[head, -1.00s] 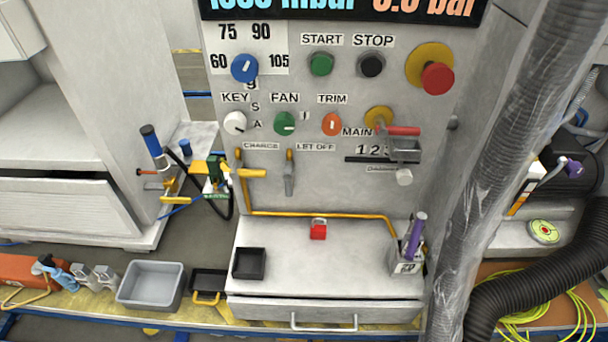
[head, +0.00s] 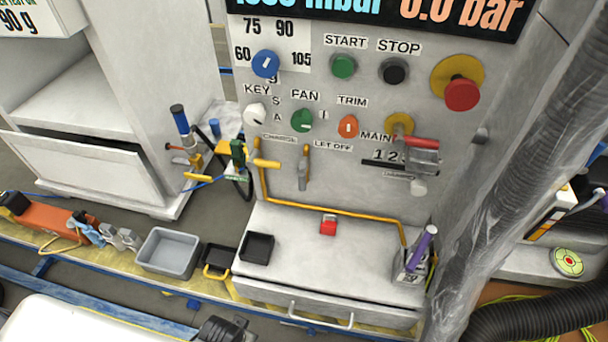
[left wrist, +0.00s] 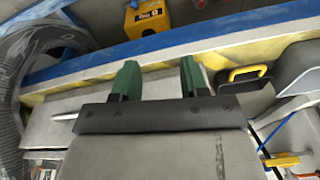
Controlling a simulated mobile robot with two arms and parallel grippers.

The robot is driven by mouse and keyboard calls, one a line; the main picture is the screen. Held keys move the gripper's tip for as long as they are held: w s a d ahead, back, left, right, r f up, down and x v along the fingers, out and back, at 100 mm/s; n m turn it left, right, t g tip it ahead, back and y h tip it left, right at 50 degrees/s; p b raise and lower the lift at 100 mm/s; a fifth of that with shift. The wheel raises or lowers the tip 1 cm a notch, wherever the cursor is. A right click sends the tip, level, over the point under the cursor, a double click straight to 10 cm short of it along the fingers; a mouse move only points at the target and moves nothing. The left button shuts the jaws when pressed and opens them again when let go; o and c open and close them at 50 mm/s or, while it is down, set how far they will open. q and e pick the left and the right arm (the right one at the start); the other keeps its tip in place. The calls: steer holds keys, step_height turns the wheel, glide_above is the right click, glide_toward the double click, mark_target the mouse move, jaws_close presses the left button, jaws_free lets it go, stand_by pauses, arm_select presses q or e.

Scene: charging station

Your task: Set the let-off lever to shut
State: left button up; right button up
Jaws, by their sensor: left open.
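The charge lever's handle points sideways to the right. My left gripper shows in the left wrist view (left wrist: 161,80), with its two green fingers apart and nothing between them. The let-off lever is not recognisable in the left wrist view. My right gripper is out of sight.
A grey bin (head: 169,252) stands left. A ribbed hose (head: 530,165) rises at right.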

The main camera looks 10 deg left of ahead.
arm_select(q)
steer(key=w+r+t+p, duration=0.2)
steer(key=w+r, duration=0.2)
steer(key=r, duration=1)
steer(key=n+t, duration=0.2)
steer(key=t, duration=0.7)
glide_toward(300, 183)
steer(key=s+a+f, duration=0.4)
steer(key=a+f, duration=0.2)
steer(key=w+d+t+h, duration=0.1)
steer(key=w+d, duration=0.1)
steer(key=w, duration=0.2)
steer(key=w+d+r+m+t+h+p, duration=0.1)
steer(key=w+d, duration=0.1)
steer(key=w, duration=0.3)
steer(key=w+d+r+m+t+h+p, duration=0.1)
steer(key=w+d+t, duration=0.1)
steer(key=w, duration=0.3)
steer(key=shift+d, duration=0.25)
jaws_close()
